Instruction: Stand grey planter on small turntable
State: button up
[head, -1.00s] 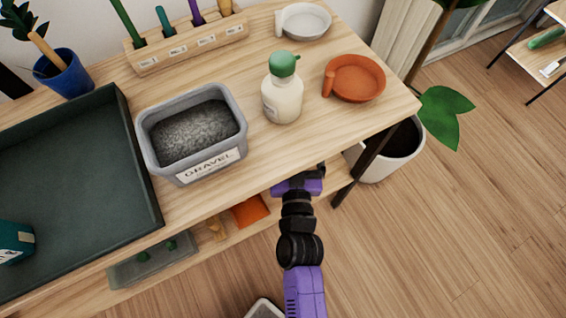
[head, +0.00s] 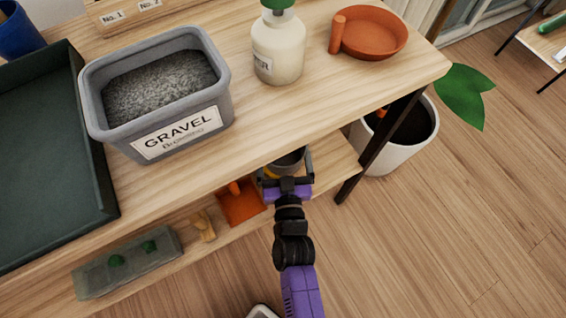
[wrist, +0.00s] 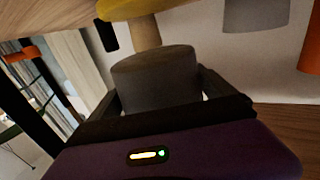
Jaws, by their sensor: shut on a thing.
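The grey planter (head: 290,162) is partly visible in the head view at the lower shelf, just under the tabletop's front edge. My gripper (head: 287,180) is shut on it, with one finger on each side. In the wrist view the grey planter (wrist: 155,80) fills the space between the dark fingers. A yellow round thing (wrist: 150,8) with a pale stem shows behind it, and a bit of yellow (head: 271,172) shows beside the planter in the head view. I cannot tell whether this is the small turntable. The planter's base is hidden.
The tabletop holds a gravel tub (head: 155,118), a cream bottle (head: 278,50), an orange dish (head: 374,32) and a dark green tray (head: 60,190). A table leg (head: 385,140) stands right of my gripper.

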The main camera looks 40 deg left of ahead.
aim_at(283, 159)
jog(key=shift+f+b, duration=1.25)
jog(key=shift+f, duration=1.1)
jog(key=shift+f, duration=0.2)
jog(key=o, duration=1.4)
jog(key=shift+r, duration=0.25)
jog(key=p+v, duration=0.2)
jog(key=v, duration=0.9)
jog(key=shift+s, duration=0.15)
jog(key=shift+s+d, duration=0.25)
jog(key=shift+d, duration=0.05)
